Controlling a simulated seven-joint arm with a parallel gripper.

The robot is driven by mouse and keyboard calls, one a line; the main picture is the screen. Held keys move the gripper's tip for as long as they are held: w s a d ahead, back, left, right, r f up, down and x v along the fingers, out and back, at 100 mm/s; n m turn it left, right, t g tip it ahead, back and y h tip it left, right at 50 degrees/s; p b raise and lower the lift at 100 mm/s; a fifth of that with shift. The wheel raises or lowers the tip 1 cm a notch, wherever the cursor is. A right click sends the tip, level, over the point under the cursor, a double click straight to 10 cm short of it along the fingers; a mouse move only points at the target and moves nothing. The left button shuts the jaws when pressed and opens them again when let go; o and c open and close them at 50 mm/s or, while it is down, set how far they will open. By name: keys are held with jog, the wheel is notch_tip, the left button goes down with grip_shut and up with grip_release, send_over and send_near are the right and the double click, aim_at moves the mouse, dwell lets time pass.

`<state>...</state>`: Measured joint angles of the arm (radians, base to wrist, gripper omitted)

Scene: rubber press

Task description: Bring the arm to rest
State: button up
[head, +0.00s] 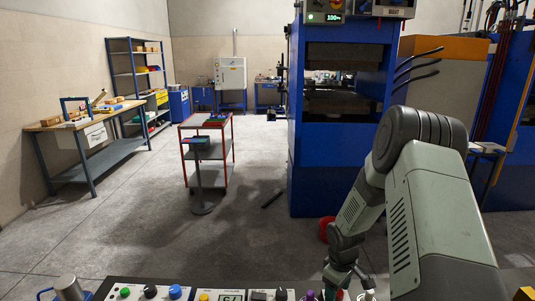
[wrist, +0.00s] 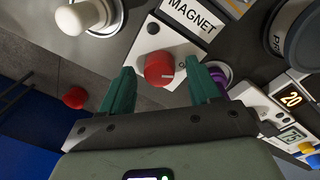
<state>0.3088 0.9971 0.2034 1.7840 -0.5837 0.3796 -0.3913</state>
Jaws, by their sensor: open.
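My gripper (wrist: 161,70) is open, its two green fingers spread on either side of a red knob (wrist: 159,68) in the wrist view. No finger visibly touches the knob, and I cannot tell how far above it they are. The knob sits on a pale plate beside a "MAGNET" label (wrist: 190,14). In the head view my arm reaches down at the right, with my gripper (head: 343,284) low over the console's front edge. Its fingertips are hard to make out there.
The console (head: 118,284) carries several knobs and buttons. Floor between is mostly clear.

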jog(key=m, duration=0.7)
jog(key=shift+m, duration=0.3)
jog(key=m, duration=0.3)
jog(key=shift+w+m+g, duration=0.1)
jog(key=shift+m+g, duration=0.2)
jog(key=m, duration=0.4)
jog(key=shift+r, duration=1.5)
